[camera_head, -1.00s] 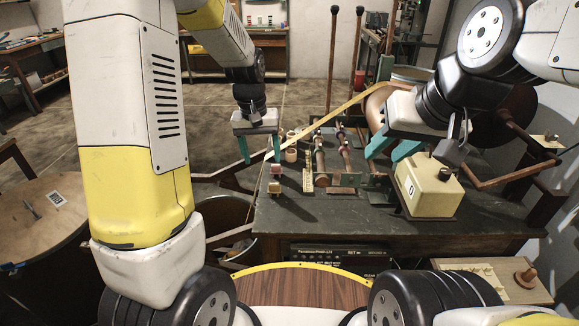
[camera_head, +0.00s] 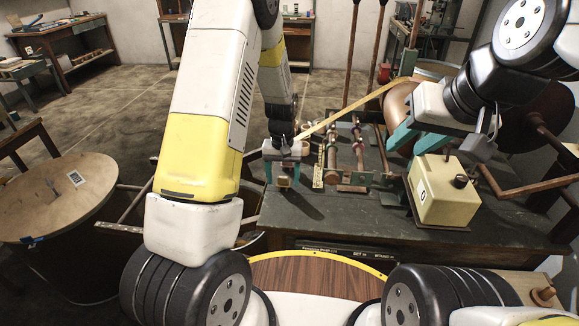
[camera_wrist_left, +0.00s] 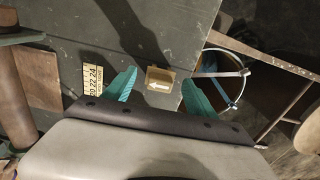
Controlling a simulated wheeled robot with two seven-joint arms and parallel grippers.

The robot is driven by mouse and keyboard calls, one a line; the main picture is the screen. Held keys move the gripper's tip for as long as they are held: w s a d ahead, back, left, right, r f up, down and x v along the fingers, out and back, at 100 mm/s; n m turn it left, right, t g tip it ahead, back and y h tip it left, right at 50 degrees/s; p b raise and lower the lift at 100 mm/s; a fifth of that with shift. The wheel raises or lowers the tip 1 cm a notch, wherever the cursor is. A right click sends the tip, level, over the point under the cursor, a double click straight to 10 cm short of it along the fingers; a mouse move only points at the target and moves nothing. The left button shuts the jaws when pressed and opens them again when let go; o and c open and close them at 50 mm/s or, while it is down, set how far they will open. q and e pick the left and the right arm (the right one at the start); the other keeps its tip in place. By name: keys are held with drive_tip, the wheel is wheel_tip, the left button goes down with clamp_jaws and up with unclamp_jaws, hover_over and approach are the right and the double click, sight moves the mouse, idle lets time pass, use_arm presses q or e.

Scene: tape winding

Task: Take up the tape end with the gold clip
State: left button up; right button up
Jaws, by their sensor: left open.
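A small gold piece with a white arrow, seemingly the gold clip (camera_wrist_left: 160,86), lies on the dark bench between the teal fingers in the left wrist view. It also shows below my left gripper in the head view (camera_head: 284,182). My left gripper (camera_head: 283,174) is open, with one finger on each side of it; I cannot tell whether they touch it. A yellow tape strip (camera_head: 350,112) slopes from the right down behind my left gripper; where it ends is hidden. My right gripper (camera_head: 412,141) is open and empty above the bench.
A numbered yellow scale (camera_wrist_left: 94,80) lies beside the left fingers. Rods and rollers (camera_head: 345,150) stand right of them. A cream box (camera_head: 445,190) sits below the right gripper. An open bin (camera_wrist_left: 222,70) stands off the bench edge.

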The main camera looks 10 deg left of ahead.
sight(283, 177)
use_arm(q)
drive_tip(key=c, duration=1.4)
drive_tip(key=shift+r, duration=0.6)
wheel_tip(283, 177, up, 2)
drive_tip(key=shift+r, duration=0.15)
drive_tip(key=s, duration=0.5)
drive_tip(key=s+a+r, duration=0.1)
drive_tip(key=s, duration=1)
drive_tip(key=shift+a+r, duration=0.25)
drive_tip(key=shift+a, duration=0.15)
